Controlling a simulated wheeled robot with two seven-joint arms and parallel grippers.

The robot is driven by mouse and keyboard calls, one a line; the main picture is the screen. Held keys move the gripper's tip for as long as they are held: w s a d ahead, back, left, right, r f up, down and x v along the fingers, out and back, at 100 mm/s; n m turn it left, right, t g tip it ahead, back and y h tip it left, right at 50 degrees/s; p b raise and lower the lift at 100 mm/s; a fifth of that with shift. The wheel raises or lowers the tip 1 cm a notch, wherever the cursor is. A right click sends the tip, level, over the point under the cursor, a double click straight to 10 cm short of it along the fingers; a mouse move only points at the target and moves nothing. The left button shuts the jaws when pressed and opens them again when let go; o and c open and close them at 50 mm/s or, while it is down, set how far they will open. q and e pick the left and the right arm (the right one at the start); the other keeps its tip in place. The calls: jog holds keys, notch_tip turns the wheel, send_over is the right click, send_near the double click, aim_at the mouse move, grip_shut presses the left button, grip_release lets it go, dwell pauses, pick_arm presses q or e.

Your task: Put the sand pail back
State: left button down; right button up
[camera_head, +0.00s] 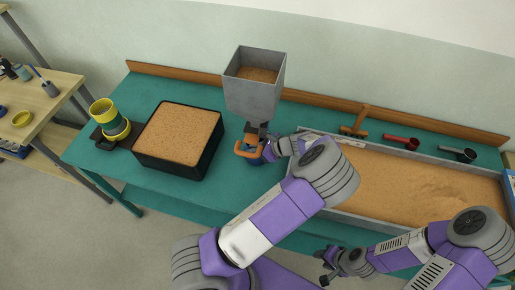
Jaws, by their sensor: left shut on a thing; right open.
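My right gripper (324,266) is open and empty, low in front of the bench's front edge.
A grey hopper (254,98) with sand stands above the pail. A long flume (425,160) of sand fills the right, with a wooden rake (356,124), red scoop (401,142) and dark scoop (457,154) behind.

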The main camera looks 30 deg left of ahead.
pick_arm(q)
jog(key=shift+s, duration=0.5)
jog(key=c, duration=1.5)
grip_release()
jog(key=shift+w+f, duration=0.1)
jog(key=shift+w, duration=0.05)
jog(key=o, duration=0.4)
jog(key=shift+c, duration=0.2)
pick_arm(e)
jog(key=shift+s+f, duration=0.15)
jog(key=shift+s, duration=0.25)
pick_arm(q)
jog(key=p+v, duration=0.1)
jog(key=v, duration=1.1)
pick_arm(e)
jog(key=shift+r, duration=0.7)
